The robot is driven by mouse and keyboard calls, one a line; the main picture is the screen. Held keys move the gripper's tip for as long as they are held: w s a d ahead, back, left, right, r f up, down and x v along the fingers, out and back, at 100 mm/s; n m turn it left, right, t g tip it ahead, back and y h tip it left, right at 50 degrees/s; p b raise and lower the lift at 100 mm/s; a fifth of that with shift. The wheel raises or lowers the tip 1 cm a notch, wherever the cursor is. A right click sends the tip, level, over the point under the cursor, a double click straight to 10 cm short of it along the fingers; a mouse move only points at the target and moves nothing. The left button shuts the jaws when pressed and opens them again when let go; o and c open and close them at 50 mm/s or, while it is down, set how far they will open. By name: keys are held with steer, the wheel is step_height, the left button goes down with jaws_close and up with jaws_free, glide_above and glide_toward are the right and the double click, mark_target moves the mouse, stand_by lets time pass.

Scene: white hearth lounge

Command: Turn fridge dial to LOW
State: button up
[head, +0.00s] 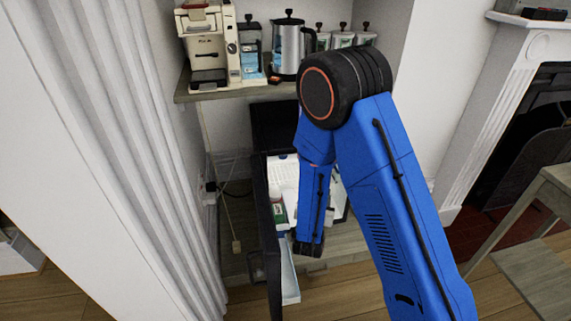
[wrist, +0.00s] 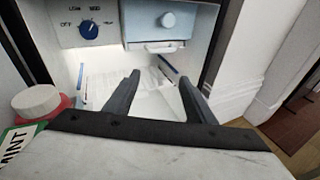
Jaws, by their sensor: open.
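The fridge dial (wrist: 90,28) is a round blue knob on a pale panel (wrist: 62,34) at the upper left of the wrist view. Marks around it include OFF and LOW; I cannot tell for sure which one its pointer faces. My gripper (wrist: 159,76) is open and empty, its dark fingers spread below and to the right of the dial, apart from it. In the head view the small fridge stands with its dark door (head: 268,235) open, and my blue arm reaches down in front of it, hiding the dial and gripper.
A white-lidded container (wrist: 37,101) and a MINT-labelled item (wrist: 14,142) are at lower left. A shelf (head: 240,93) above the fridge holds a coffee machine (head: 207,45) and kettle (head: 289,45).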

steer(key=s+d+f+m+g+h, duration=0.55)
steer(key=s+d+m+g, duration=0.2)
steer(key=d, duration=0.45)
steer(key=s+a+f+m+g+y, duration=0.4)
steer(key=s+a+m+g+y, duration=0.15)
steer(key=s+m, duration=0.35)
steer(key=w+a+r+m+t+y, duration=0.1)
steer(key=w+a+r+m+y, duration=0.2)
steer(key=a+r+m+y, duration=0.4)
steer(key=w+a+r+m+t, duration=0.3)
steer(key=w+r+m+t, duration=0.35)
steer(key=w+r, duration=0.35)
steer(key=t+y, duration=0.1)
steer(key=t, duration=0.6)
glide_toward(285, 158)
steer(key=x, duration=0.5)
steer(key=r+x, duration=0.1)
steer(key=x, duration=0.2)
steer(key=shift+w+a+r, duration=0.1)
steer(key=shift+a, duration=0.2)
steer(key=shift+c, duration=0.3)
